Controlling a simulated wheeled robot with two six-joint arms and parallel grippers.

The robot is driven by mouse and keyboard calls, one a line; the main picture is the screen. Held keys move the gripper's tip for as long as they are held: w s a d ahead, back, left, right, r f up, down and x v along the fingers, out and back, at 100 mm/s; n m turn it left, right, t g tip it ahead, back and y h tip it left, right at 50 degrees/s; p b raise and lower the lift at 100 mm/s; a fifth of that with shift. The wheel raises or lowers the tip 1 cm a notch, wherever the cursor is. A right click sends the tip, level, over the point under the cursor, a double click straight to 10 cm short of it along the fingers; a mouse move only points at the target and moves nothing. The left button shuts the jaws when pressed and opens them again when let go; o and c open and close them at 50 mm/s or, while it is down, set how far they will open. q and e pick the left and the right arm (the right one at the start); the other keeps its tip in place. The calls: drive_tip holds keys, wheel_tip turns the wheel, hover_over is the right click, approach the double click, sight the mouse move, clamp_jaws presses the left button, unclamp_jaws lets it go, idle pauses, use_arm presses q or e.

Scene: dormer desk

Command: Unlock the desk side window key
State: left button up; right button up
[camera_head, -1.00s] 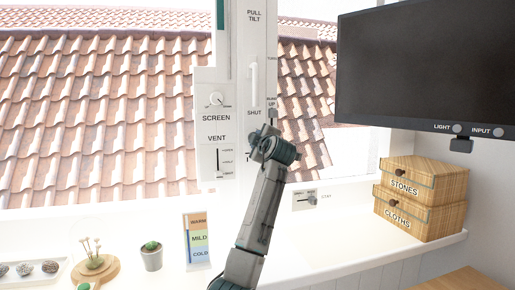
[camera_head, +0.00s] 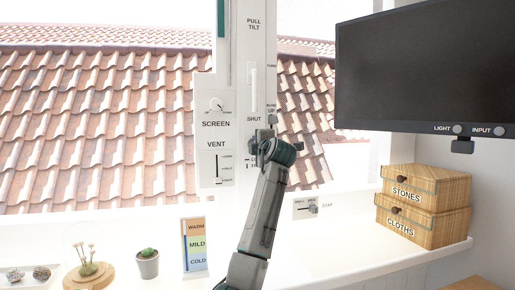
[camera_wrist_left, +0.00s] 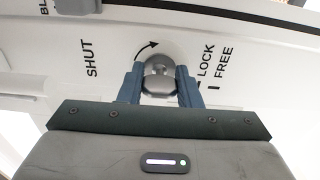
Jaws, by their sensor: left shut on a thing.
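The window key is a round silver knob (camera_wrist_left: 160,82) on the white window frame, seen in the left wrist view beside a curved arrow and the words LOCK and FREE. My left gripper (camera_wrist_left: 161,88) has its two blue fingers on either side of the knob, shut on it. In the head view my left gripper (camera_head: 262,146) is at the window post below the word SHUT and hides the key. Which mark the key points to I cannot tell. My right gripper is in neither view.
The monitor (camera_head: 425,65) and wooden boxes (camera_head: 425,200) stand right. A small plant (camera_head: 148,265) and temperature card (camera_head: 195,245) are on the sill.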

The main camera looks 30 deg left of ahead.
use_arm(q)
drive_tip(key=o, duration=1)
drive_tip(key=v, duration=1)
drive_tip(key=shift+s+d+b, duration=0.25)
drive_tip(key=shift+s+b, duration=0.05)
drive_tip(key=shift+b, duration=0.05)
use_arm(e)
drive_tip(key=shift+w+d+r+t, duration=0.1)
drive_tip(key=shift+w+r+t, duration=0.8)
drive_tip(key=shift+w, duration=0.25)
